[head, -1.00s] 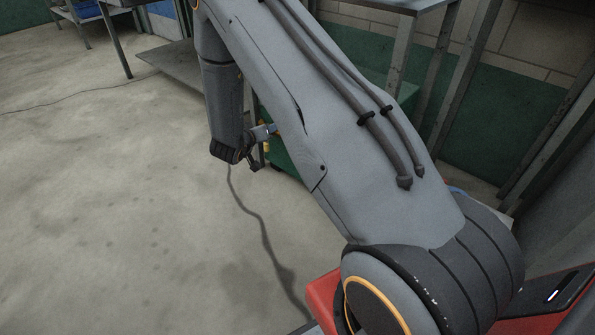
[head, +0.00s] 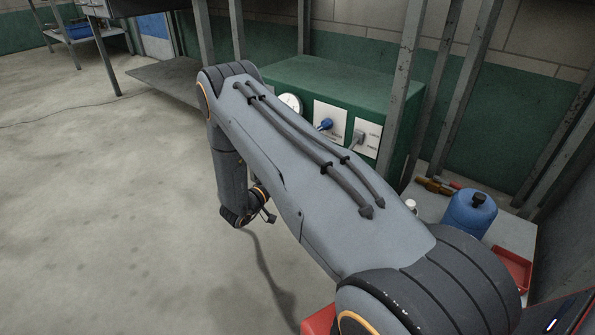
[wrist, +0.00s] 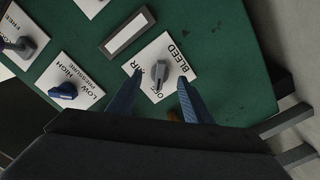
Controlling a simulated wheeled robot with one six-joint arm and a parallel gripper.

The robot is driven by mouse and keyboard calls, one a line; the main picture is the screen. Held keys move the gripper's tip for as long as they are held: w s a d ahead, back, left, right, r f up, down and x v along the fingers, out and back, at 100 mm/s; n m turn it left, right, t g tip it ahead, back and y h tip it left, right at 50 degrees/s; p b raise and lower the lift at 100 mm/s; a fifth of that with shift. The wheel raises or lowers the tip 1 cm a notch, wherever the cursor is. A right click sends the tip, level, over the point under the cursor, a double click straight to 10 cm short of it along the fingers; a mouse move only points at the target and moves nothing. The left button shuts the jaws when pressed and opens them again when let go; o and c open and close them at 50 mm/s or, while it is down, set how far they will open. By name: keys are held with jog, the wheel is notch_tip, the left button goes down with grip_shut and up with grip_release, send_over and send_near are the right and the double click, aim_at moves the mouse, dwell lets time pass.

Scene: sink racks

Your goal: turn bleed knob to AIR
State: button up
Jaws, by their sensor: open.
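In the wrist view the grey bleed knob (wrist: 160,69) sits on a white plate (wrist: 184,72) lettered BLEED, OFF and AIR. The lettering is rotated in this view, with OFF and AIR on the side toward my gripper. Which mark the knob points at is hard to tell. My gripper (wrist: 158,94) is open, with a blue-grey finger on either side of the plate's lower part and nothing held between them. Whether a finger touches the panel is unclear. In the head view my gripper (head: 267,214) shows small beyond my arm, and the bleed knob cannot be made out.
The green cabinet (head: 340,82) bears a gauge (head: 290,103), a blue pressure knob (head: 325,124) and another grey knob (head: 357,138). A blue canister (head: 468,214) and red tray (head: 512,268) stand at right. Metal posts rise near the cabinet. The floor at left is open.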

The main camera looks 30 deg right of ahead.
jog(key=b+x, duration=0.1)
jog(key=x, duration=0.2)
jog(key=shift+w+d, duration=0.1)
jog(key=shift+d, duration=0.15)
jog(key=c, duration=1)
